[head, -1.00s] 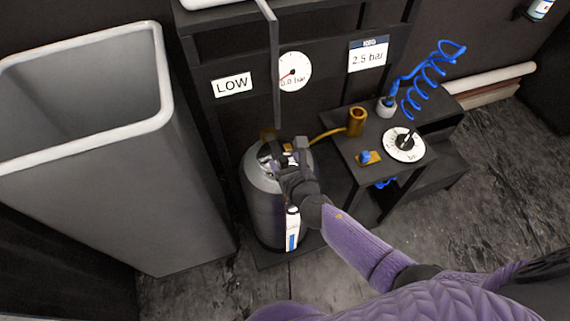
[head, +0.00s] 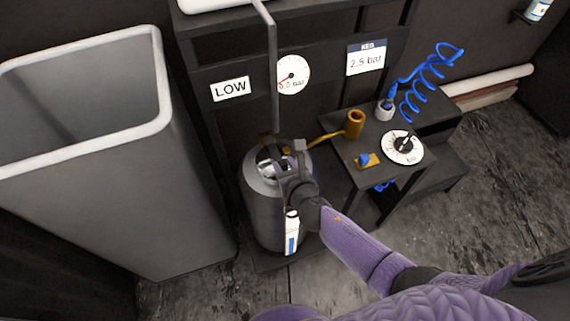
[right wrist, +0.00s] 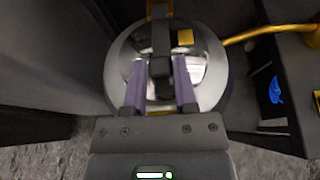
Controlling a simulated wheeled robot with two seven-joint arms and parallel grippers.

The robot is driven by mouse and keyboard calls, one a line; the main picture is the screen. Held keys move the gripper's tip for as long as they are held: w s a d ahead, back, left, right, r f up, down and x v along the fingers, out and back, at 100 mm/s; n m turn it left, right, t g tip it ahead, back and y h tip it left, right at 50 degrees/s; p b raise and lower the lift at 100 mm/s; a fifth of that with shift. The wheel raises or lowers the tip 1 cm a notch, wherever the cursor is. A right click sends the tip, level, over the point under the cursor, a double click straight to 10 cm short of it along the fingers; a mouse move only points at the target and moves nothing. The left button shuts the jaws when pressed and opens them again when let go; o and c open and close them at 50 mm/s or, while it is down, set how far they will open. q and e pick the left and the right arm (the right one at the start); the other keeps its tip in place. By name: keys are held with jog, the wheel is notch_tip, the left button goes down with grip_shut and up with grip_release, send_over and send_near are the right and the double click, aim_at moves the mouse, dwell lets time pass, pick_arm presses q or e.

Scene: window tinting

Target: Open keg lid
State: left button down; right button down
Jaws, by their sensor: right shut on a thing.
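The grey keg (head: 262,205) stands upright on a low dark base below the gauge. Its shiny domed top with the lid (right wrist: 200,62) shows in the right wrist view. A dark lever-like handle (right wrist: 161,40) runs along the middle of the lid. My right gripper (head: 276,172) is over the keg top; in the right wrist view its two purple fingers (right wrist: 160,88) are shut on the dark handle between them. In the head view my gripper hides part of the lid. My left gripper is not in view.
A tall grey bin (head: 130,190) stands close left of the keg. A yellow hose (head: 326,138) runs from the keg top to a brass fitting (head: 354,123) on the dark bench. A round dial (head: 403,147) and blue coiled hose (head: 425,85) are on the right.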

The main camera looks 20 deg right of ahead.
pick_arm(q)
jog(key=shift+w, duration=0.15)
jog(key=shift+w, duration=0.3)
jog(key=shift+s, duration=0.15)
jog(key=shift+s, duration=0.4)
pick_arm(e)
jog(key=shift+d+f, duration=0.1)
jog(key=shift+d, duration=0.1)
